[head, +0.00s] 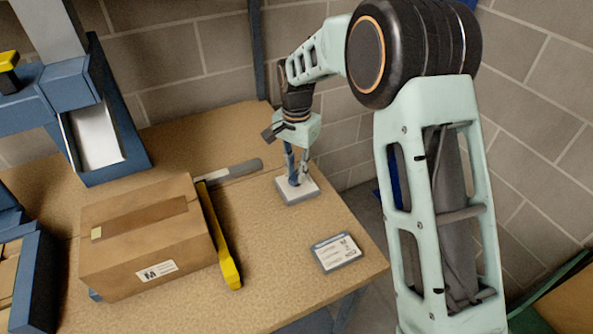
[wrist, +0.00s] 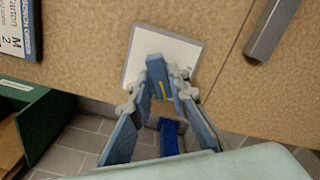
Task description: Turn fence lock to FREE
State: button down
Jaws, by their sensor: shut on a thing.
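The fence lock is a small pale plate with a grey edge (head: 302,192) lying on the wooden bench near its back right corner. It also shows in the wrist view (wrist: 193,52), with a blue knob (wrist: 157,72) carrying a short yellow mark. My gripper (head: 296,176) reaches down onto the lock from above. In the wrist view its fingers (wrist: 162,83) are closed around the blue knob, one on each side. The fingers hide part of the knob and plate. No FREE marking can be read.
A brown carton (head: 150,250) stands on the bench against a yellow bar (head: 222,245). A grey bar (head: 235,170) lies behind it. A label card (head: 336,252) lies near the front right edge. A blue machine frame (head: 115,120) stands at left.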

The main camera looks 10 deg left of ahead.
aim_at(296, 173)
jog(key=n, duration=0.5)
jog(key=shift+n, duration=0.3)
jog(key=n, duration=0.5)
jog(key=shift+n, duration=0.4)
jog(key=c, duration=1.8)
grip_release()
jog(key=shift+c, duration=0.2)
jog(key=shift+r, duration=0.1)
notch_tip(296, 173, up, 12)
